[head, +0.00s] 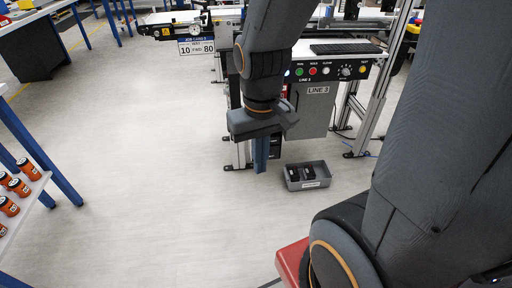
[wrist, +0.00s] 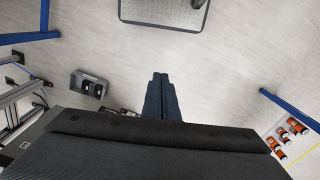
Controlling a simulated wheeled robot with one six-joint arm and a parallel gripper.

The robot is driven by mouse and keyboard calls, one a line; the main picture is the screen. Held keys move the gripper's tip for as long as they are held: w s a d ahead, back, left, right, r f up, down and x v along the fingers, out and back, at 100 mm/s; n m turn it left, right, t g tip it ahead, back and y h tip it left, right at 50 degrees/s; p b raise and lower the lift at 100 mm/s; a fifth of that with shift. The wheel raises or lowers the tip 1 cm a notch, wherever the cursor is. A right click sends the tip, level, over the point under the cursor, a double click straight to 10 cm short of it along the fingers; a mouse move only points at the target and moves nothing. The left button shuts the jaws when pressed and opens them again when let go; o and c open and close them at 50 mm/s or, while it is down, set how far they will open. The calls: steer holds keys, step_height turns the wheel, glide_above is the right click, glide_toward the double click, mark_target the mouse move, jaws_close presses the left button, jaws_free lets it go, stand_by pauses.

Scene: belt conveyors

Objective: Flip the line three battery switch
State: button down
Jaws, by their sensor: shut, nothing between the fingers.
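The grey cabinet labelled LINE 3 (head: 313,112) stands under the line's control panel (head: 328,71), which carries green, red and white buttons and a dial. A small red part (head: 284,91) shows at the cabinet's left edge, partly behind my arm; I cannot tell whether it is the battery switch. No other candidate for the switch shows clearly. My gripper (head: 260,155) points down in front of and left of the cabinet, apart from it. Its blue fingers are shut and empty, as the wrist view (wrist: 161,95) also shows.
A grey bin (head: 307,184) with dark items stands on the floor below the cabinet; it also shows in the wrist view (wrist: 98,79). A keyboard (head: 345,48) lies above the panel. A blue-legged table (head: 38,187) with orange cans is at left. The floor between is clear.

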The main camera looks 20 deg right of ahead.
steer(key=w+d+f+m+t+h+b, duration=0.1)
steer(key=w+d+f+t+b, duration=0.25)
steer(key=w+f+b, duration=0.6)
steer(key=w+d+f+t+b, duration=0.3)
steer(key=w+d+f+b, duration=0.2)
steer(key=w+f, duration=0.9)
steer(key=w+d+f+m+t+h+b, duration=0.1)
steer(key=w+d+f+t+b, duration=0.3)
steer(key=w+f+b, duration=0.75)
steer(key=w+d+f+t+h+b, duration=0.1)
steer(key=w+d+f+t+b, duration=0.1)
steer(key=f, duration=0.5)
steer(key=w+d+f+t+h+b, duration=0.1)
steer(key=w+d+f+t+b, duration=0.2)
steer(key=w+d+f+b, duration=0.1)
steer(key=w+d+f+m+t+h+b, duration=0.1)
steer(key=w+d+f+t+b, duration=0.2)
steer(key=f+b, duration=0.3)
step_height(320, 180, down, 4)
steer(key=shift+w+d+f, duration=0.1)
steer(key=shift+w+d, duration=0.15)
steer(key=shift+d, duration=0.55)
steer(key=b+x, duration=0.7)
steer(key=x, duration=0.7)
steer(key=shift+r, duration=0.25)
